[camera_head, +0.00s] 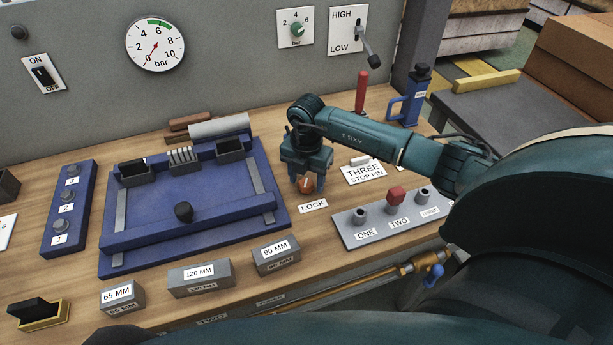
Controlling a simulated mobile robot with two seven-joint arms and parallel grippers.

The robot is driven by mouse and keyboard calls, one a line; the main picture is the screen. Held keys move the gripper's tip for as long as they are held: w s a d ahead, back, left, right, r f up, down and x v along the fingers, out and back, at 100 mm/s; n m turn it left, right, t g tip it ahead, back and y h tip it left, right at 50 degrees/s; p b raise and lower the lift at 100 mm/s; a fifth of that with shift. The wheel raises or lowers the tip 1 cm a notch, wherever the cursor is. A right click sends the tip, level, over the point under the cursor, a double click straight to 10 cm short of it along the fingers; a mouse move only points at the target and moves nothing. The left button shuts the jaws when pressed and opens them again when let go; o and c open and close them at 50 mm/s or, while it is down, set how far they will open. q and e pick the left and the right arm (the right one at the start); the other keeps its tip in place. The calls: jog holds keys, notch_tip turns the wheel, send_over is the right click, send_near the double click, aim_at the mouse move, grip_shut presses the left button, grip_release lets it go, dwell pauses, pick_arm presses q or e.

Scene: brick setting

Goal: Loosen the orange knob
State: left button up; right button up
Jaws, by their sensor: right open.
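The orange knob (305,184) sits on the wooden bench just above the LOCK label (313,206), to the right of the blue fixture. My right gripper (306,180) points down over the knob, with its fingers on either side of it. The jaws are open, and I cannot tell whether a finger touches the knob. The gripper body hides the knob's top. My left gripper does not show.
The blue fixture (160,240) with a black knob lies left of my gripper. A grey plate (375,234) marked ONE, TWO, THREE holds a red-topped pin. Grey blocks (201,279) line the front. A red handle (361,92) stands behind my arm.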

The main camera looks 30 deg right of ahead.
jog(key=c, duration=1)
jog(key=shift+o, duration=0.2)
